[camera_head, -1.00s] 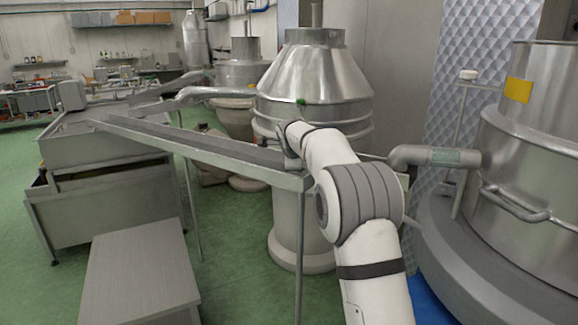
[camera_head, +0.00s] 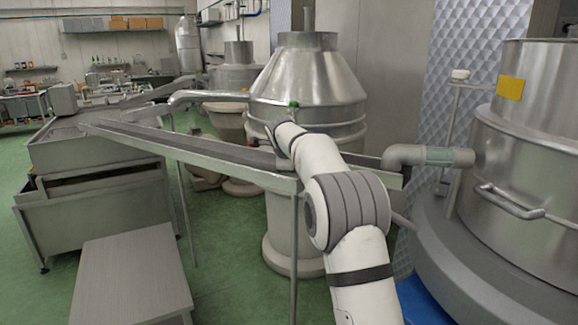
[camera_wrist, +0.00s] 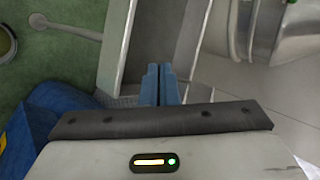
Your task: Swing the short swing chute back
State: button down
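A long grey metal chute (camera_head: 190,152) slopes from the steel tank at left towards my arm. A short piece of grey trough (camera_head: 392,178) shows to the right of my arm, under the pipe's elbow; I take it for the short swing chute, but my arm hides much of it. In the wrist view a grey trough (camera_wrist: 184,35) with raised side walls runs up from the fingertips. My gripper (camera_wrist: 160,70) has its two blue fingers close together over this trough. I see nothing held between them, and cannot tell whether they touch the trough. My arm hides the gripper in the head view.
A pipe elbow (camera_head: 405,156) comes off the large steel vessel (camera_head: 530,135) at right. A steel cone hopper (camera_head: 310,85) stands behind my arm. A grey box-like stand (camera_head: 130,275) is at front left. Green floor is open between stand and chute leg.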

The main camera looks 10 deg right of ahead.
jog(key=s+a+r+b, duration=0.3)
jog(key=s+a+r, duration=0.4)
jog(key=shift+s+a, duration=0.15)
jog(key=shift+a, duration=0.2)
